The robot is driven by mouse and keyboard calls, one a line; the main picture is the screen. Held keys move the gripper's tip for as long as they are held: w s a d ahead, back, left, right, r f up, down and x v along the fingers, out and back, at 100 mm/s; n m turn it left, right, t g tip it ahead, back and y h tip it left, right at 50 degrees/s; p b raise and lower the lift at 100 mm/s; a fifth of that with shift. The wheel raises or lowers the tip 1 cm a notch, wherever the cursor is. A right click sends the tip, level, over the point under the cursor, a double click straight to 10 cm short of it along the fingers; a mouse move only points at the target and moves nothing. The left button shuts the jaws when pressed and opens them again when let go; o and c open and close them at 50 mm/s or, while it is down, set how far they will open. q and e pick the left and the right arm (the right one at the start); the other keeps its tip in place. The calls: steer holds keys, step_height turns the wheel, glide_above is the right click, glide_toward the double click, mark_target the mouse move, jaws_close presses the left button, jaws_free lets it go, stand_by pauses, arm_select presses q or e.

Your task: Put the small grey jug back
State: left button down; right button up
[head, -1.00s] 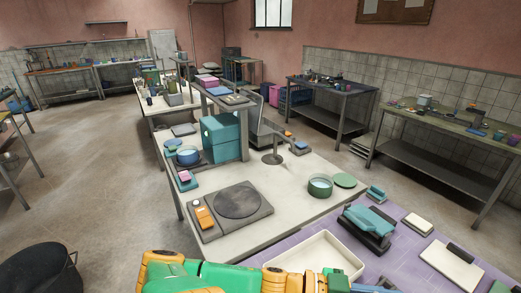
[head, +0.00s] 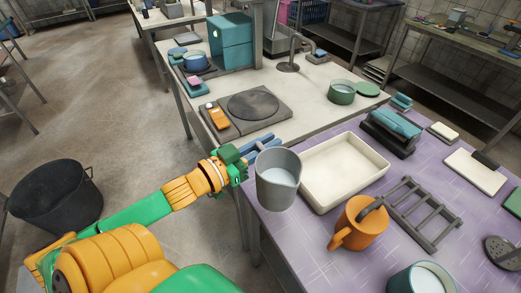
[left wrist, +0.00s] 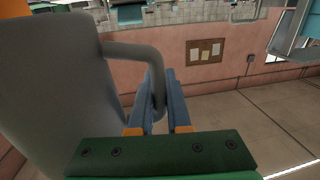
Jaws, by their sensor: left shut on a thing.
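The small grey jug (head: 278,182) is near the left edge of the purple table, beside the cream tray. Pale contents show inside its open top. My left gripper (head: 265,143) is at the jug's far left side, with its blue fingers partly hidden behind the rim. In the left wrist view the jug (left wrist: 48,95) fills the left side, and my left gripper (left wrist: 168,100) is shut on its handle (left wrist: 150,55). The jug looks close to upright. I cannot tell whether its base touches the table. My right gripper is not in view.
The cream tray (head: 376,168) is empty, close to the jug's right. An orange mug (head: 362,225), a grey rack (head: 428,212) and a teal cup (head: 418,278) stand nearer. A hotplate (head: 252,106) is on the white counter behind. A dark bin (head: 55,200) stands on the floor.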

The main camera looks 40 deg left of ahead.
arm_select(q)
steer(key=shift+w+a+f+b, duration=0.4)
steer(key=shift+w+a+f, duration=0.4)
steer(key=shift+f, duration=0.8)
steer(key=shift+w+a+f+b, duration=0.5)
steer(key=shift+w+f, duration=0.4)
steer(key=shift+f, duration=0.65)
steer(key=shift+w+a+f+b, duration=0.3)
steer(key=shift+w+a+f, duration=0.55)
steer(key=shift+f, duration=0.75)
steer(key=shift+f, duration=0.1)
steer(key=c, duration=0.9)
jaws_free()
steer(key=shift+s, duration=0.1)
